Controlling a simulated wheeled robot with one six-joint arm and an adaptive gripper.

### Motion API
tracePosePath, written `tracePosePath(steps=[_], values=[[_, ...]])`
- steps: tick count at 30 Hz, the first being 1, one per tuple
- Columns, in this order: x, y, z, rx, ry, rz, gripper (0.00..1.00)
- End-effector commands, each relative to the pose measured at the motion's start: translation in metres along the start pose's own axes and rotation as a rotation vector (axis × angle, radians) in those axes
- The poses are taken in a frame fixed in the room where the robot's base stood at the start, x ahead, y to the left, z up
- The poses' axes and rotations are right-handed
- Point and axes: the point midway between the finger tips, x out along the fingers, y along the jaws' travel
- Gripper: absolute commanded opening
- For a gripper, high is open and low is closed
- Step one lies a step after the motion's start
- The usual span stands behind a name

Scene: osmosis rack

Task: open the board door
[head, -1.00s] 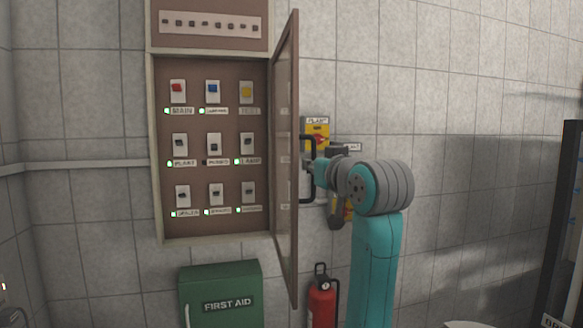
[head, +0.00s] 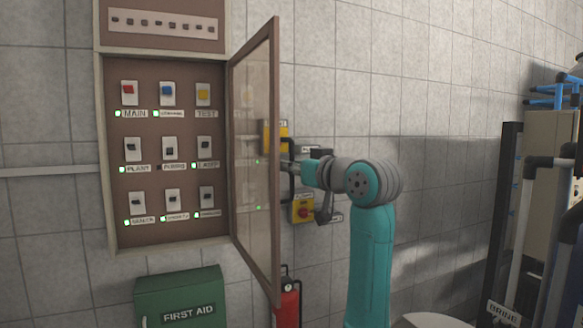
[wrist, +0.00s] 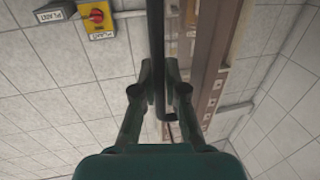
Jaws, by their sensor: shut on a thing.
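The board door (head: 276,130) is a brown frame with a clear pane, hinged at the right side of the open board cabinet (head: 103,180). It stands swung out well away from the cabinet, its free edge toward me. My gripper (head: 287,165) is at the door's far side, partly hidden by the door frame, with its fingers on the black bar handle. In the wrist view the two fingers of my gripper (wrist: 158,85) close around the handle (wrist: 155,30). The door frame (wrist: 215,70) runs just right of it.
Inside the cabinet are switches with lit green lamps. A green first aid box (head: 180,295) is below, and a red extinguisher (head: 287,305) stands under the door. Yellow switch boxes (head: 304,209) are on the wall behind my gripper. Pipes and a dark rack (head: 500,210) stand at the right.

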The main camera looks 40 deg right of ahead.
Motion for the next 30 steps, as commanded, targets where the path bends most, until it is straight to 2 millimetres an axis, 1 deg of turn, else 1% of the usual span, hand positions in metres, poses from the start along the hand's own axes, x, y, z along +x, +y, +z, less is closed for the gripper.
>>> tracePosePath(steps=[1,2,3,11,14,17,20,27,30], values=[[0.001,-0.001,-0.002,0.001,0.004,-0.001,0.13],[0.001,-0.001,-0.002,0.001,0.004,-0.001,0.21],[0.001,-0.001,-0.002,0.001,0.004,-0.001,0.23],[0.000,0.000,-0.001,0.000,0.002,0.000,0.23],[-0.004,0.000,-0.001,0.000,0.002,0.001,0.23],[-0.016,0.001,-0.002,-0.001,0.005,0.003,0.23],[-0.033,0.001,-0.001,-0.002,0.005,0.002,0.23],[-0.081,0.001,-0.001,-0.001,0.005,0.002,0.23],[-0.097,0.001,-0.001,-0.002,0.004,0.002,0.23]])
